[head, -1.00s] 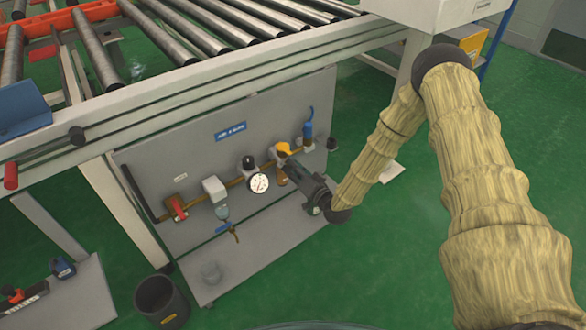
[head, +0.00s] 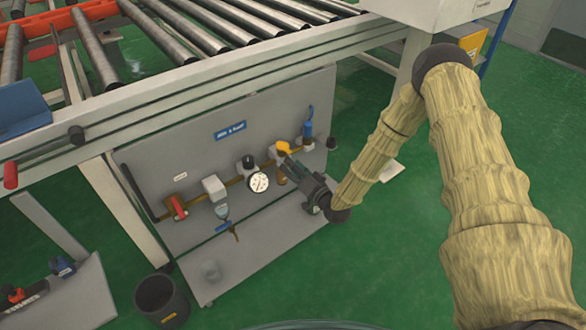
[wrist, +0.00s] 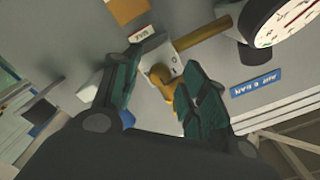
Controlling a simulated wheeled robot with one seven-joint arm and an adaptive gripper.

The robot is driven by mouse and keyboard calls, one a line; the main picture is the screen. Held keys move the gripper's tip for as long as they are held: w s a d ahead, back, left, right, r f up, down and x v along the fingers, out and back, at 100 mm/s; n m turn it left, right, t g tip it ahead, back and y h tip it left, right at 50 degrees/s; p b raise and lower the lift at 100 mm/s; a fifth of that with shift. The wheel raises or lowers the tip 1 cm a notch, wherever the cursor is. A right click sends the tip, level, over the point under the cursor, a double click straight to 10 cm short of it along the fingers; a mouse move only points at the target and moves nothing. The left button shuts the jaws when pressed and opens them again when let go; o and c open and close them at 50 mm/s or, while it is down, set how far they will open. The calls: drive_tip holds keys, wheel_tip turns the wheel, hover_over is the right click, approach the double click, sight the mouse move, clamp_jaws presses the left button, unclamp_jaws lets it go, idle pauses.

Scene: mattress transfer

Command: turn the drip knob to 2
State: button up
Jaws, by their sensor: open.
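A yellow knob (head: 283,148), which looks like the drip knob, sits on top of a pale block (head: 276,153) on the panel's pipe, right of the round gauge. In the wrist view the knob (wrist: 161,78) is between my spread finger pads, close to the right one. Whether a pad touches it cannot be told. The pale block (wrist: 190,62) carries small dial marks, too small to read surely. My gripper (head: 289,163) is open, with its tips just below the knob in the head view; it also fills the lower wrist view (wrist: 158,92).
The round gauge (head: 258,182) is left of the knob. A red-handled valve (head: 178,207) and a blue-topped fitting (head: 307,130) are on the same pipe. The grey panel (head: 150,158) stands under the roller conveyor (head: 180,35). A dark bin (head: 162,297) stands on the floor.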

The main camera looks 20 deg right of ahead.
drive_tip(key=v, duration=1.2)
